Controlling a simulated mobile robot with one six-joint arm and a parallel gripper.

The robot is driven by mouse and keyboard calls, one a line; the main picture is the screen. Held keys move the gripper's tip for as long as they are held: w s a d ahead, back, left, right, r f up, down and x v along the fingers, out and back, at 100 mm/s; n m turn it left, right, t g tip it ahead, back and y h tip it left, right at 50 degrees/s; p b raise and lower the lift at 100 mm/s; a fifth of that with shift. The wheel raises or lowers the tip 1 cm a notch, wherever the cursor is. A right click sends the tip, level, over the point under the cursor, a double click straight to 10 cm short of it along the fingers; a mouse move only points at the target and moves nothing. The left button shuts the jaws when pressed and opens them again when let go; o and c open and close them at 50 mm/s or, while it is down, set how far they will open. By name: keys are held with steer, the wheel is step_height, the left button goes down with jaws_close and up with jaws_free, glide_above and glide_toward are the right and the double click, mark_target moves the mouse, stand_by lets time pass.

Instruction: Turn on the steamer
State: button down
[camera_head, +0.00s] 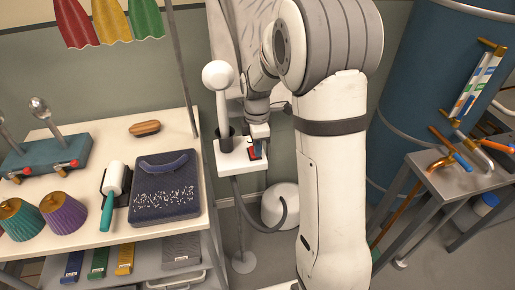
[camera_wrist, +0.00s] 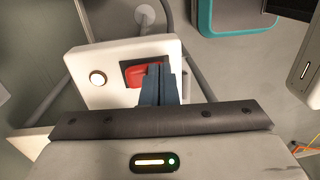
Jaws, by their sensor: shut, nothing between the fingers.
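The steamer's white control box (camera_head: 228,160) stands on a thin pole left of my arm in the head view. It fills the upper middle of the wrist view (camera_wrist: 110,62). A red rocker switch (camera_wrist: 133,77) in a dark frame sits on its face. A round white light or button with a brownish rim (camera_wrist: 97,78) is left of the switch. My gripper (camera_wrist: 157,68) is shut and empty. Its blue-grey fingertips are at the right part of the switch and hide it; I cannot tell whether they touch. In the head view my gripper (camera_head: 257,148) is over the box.
A white steamer head (camera_head: 217,74) rises from a dark holder beside the box. A hose runs to a round white tank (camera_head: 280,205) on the floor. A table (camera_head: 90,150) with tools and lampshade-like cones is at left; a grey bench (camera_head: 455,180) is at right.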

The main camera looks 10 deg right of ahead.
steer(key=shift+a, duration=0.45)
steer(key=shift+w+d+r+p, duration=0.1)
steer(key=shift+w+p, duration=0.1)
steer(key=shift+w, duration=0.25)
steer(key=shift+w+d+r+p, duration=0.1)
steer(key=shift+w+p, duration=0.1)
steer(key=shift+w, duration=0.2)
step_height(320, 180, up, 14)
steer(key=s+p, duration=0.1)
steer(key=shift+s, duration=0.4)
steer(key=shift+a, duration=0.1)
steer(key=s+m+t, duration=0.3)
steer(key=s+m, duration=1.4)
steer(key=s, duration=0.5)
steer(key=shift+d+r+m+t, duration=0.15)
steer(key=shift+d+m+t, duration=0.15)
steer(key=shift+d+t, duration=0.1)
